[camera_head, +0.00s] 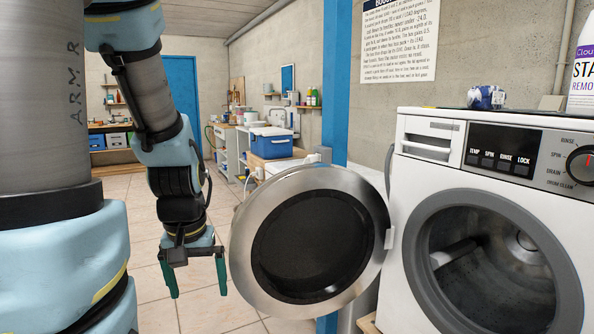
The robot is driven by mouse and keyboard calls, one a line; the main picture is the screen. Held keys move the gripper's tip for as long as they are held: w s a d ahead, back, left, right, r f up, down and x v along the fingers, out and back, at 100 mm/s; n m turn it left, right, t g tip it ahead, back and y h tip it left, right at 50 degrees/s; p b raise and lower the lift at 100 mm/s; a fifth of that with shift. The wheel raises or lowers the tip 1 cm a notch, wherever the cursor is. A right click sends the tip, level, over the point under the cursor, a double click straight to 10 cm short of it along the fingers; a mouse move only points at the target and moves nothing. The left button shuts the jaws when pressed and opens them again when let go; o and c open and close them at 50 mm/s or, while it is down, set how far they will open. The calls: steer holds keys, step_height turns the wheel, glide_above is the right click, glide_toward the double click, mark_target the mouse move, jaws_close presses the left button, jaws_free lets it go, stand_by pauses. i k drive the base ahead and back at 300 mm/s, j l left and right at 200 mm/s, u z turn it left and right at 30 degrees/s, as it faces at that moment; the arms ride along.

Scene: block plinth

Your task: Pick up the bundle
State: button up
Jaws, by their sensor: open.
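A small blue and white bundle (487,97), which looks like rolled cloth, sits on top of the white washing machine (414,265) at the right. My gripper (196,282) hangs in front of the open washer door, to its left, with its two green fingers pointing down and spread apart. Nothing is between the fingers. It is well to the left of the bundle and lower in the picture. The bundle's underside and far side are hidden.
The washer's round door (245,275) stands wide open between my gripper and the machine. A stain remover bottle (582,75) stands right of the bundle. A blue cooler box (271,142) is on a counter behind. Tiled floor (145,225) is clear around my gripper.

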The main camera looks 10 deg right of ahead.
mark_target(480, 98)
steer(key=z, duration=1.45)
